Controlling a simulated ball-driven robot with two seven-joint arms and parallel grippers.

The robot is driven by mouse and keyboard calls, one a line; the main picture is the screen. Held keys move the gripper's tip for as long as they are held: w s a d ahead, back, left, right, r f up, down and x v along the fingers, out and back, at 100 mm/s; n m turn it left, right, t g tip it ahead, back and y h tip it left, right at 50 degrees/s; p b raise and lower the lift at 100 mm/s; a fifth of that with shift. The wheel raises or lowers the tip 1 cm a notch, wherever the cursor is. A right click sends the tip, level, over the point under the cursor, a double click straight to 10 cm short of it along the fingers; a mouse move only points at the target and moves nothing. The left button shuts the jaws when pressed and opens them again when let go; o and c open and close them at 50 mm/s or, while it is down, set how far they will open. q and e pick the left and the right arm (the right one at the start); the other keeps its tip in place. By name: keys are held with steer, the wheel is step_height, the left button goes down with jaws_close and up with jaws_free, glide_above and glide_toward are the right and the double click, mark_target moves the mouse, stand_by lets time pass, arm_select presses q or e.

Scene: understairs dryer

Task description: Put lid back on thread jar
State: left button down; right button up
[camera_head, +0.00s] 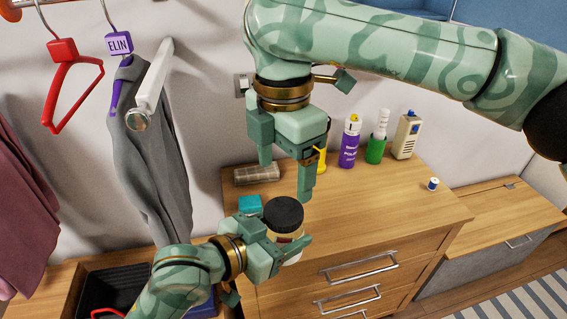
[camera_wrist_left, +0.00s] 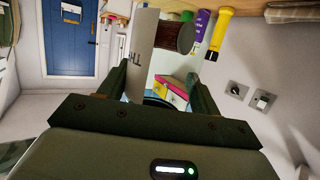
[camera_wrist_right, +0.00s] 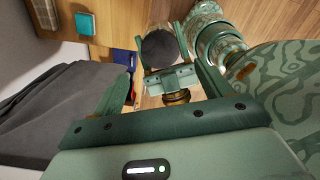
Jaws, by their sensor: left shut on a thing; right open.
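The thread jar (camera_head: 287,250) is pale with a red label patch, and a black lid (camera_head: 284,213) covers its top. I cannot tell how firmly the lid sits. My left gripper (camera_head: 282,254) is shut on the jar's body, near the front edge of the dresser top. In the left wrist view a pale lettered surface (camera_wrist_left: 141,50) shows between the fingers. My right gripper (camera_head: 285,178) is open and empty, fingers pointing down, just above and behind the lid. In the right wrist view the dark lid (camera_wrist_right: 160,48) lies beyond the open fingers.
On the dresser (camera_head: 400,205) stand a teal box (camera_head: 249,204), a woven box (camera_head: 257,174), a purple can (camera_head: 350,142), a green bottle (camera_head: 376,148) and a beige device (camera_head: 406,138). A small blue-and-white spool (camera_head: 433,184) is at right. Hanging clothes (camera_head: 160,150) crowd the left.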

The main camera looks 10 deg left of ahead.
mark_target(284, 210)
steer(key=shift+f, duration=4)
steer(key=c, duration=1)
steer(key=o, duration=1.1)
steer(key=shift+o, duration=0.2)
steer(key=shift+r, duration=0.1)
step_height(284, 210, up, 12)
